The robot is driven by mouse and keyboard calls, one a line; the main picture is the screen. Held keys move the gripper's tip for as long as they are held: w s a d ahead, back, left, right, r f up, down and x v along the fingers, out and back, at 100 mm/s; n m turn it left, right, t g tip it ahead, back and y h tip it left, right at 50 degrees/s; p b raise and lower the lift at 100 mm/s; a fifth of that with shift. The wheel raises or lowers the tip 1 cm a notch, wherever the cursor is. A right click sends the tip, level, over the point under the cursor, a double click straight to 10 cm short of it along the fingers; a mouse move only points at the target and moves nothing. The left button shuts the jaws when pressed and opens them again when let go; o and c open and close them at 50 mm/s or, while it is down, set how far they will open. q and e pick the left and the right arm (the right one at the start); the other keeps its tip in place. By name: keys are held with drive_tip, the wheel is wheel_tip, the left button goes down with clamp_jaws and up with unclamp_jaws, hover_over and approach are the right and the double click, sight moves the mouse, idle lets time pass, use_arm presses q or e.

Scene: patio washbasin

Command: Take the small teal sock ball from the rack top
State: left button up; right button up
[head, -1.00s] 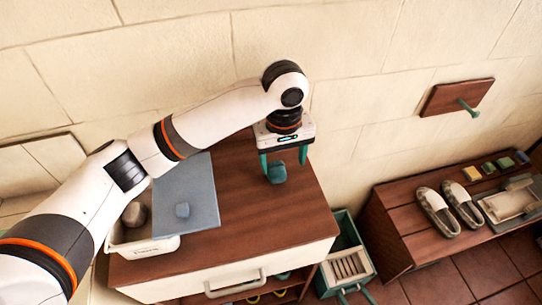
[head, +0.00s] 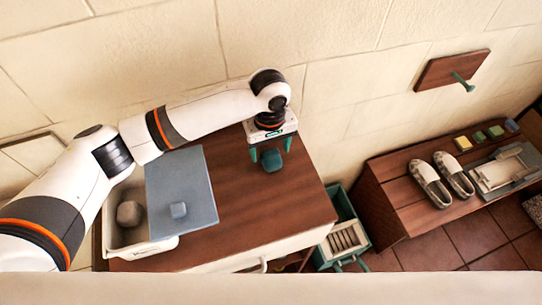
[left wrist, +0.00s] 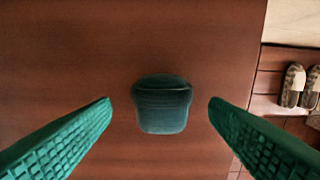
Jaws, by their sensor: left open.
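The small teal sock ball (head: 272,160) sits on the brown wooden rack top (head: 230,215), toward the wall side. My left gripper (head: 271,152) is above it, pointing down, with teal fingers open and spread to either side. In the left wrist view the sock ball (left wrist: 161,104) lies on the wood between the two open fingers (left wrist: 160,108), with a gap on each side and no finger touching it. My right gripper is not in view.
A teal crate (head: 327,252) and a low bench (head: 400,222) with shoes are at right. A wall peg (head: 463,82) sticks out.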

sight(271, 155)
use_arm(q)
wheel_tip(271, 155, down, 2)
drive_tip(key=shift+s+d+f+p, duration=0.1)
drive_tip(key=shift+s+f+p, duration=0.1)
drive_tip(key=shift+p, duration=0.1)
drive_tip(key=shift+f, duration=0.55)
drive_tip(key=shift+w, duration=0.1)
drive_tip(key=c, duration=1.1)
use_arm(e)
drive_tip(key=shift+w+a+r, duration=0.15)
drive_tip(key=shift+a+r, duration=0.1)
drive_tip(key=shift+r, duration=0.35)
use_arm(q)
drive_tip(key=shift+o, duration=0.2)
drive_tip(key=shift+r, duration=0.15)
